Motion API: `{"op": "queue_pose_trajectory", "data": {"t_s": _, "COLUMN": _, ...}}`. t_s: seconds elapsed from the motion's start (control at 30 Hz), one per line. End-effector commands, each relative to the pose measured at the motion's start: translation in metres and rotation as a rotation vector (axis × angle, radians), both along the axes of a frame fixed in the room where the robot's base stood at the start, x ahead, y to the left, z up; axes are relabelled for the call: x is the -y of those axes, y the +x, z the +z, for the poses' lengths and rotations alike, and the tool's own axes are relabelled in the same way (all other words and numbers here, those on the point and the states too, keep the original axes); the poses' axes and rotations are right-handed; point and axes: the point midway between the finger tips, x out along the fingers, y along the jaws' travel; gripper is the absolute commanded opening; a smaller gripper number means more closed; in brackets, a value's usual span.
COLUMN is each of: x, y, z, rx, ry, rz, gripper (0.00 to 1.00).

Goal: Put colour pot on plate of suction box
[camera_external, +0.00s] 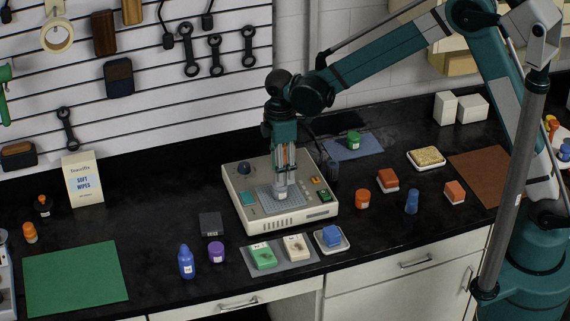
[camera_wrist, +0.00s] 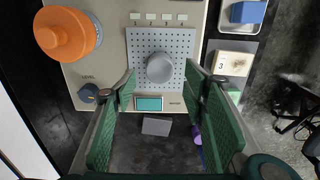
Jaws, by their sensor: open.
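The suction box (camera_external: 240,205) is a cream box with a grey perforated plate (camera_external: 265,194) on top. It fills the upper middle of the wrist view (camera_wrist: 110,75), where the plate (camera_wrist: 138,40) is dotted with holes. A small grey-lidded pot (camera_external: 282,194) stands upright on the plate, and its round lid shows in the wrist view (camera_wrist: 160,68). My gripper (camera_external: 283,180) is above the plate, pointing down over this pot. Its green fingers (camera_wrist: 160,84) are open, one on each side of the lid in the wrist view, with gaps visible.
Other pots on the black bench are green (camera_external: 354,139), orange (camera_external: 362,198) and purple (camera_external: 217,252). A dark block (camera_external: 211,223) sits left of the box. A tray (camera_external: 283,257) and a blue block (camera_external: 332,235) lie in front. A green mat (camera_external: 75,278) is clear.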

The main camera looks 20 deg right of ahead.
Motion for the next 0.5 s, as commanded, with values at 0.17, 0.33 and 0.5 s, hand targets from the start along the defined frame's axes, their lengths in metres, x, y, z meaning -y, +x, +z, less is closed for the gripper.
{"op": "queue_pose_trajectory", "data": {"t_s": 0.17, "x": 0.000, "y": 0.000, "z": 0.027, "rx": 0.000, "ry": 0.000, "rz": 0.000, "gripper": 0.43}}
{"op": "queue_pose_trajectory", "data": {"t_s": 0.33, "x": 0.000, "y": 0.000, "z": 0.045, "rx": 0.000, "ry": 0.000, "rz": 0.000, "gripper": 0.43}}
{"op": "queue_pose_trajectory", "data": {"t_s": 0.5, "x": 0.000, "y": 0.000, "z": 0.054, "rx": 0.000, "ry": 0.000, "rz": 0.000, "gripper": 0.43}}
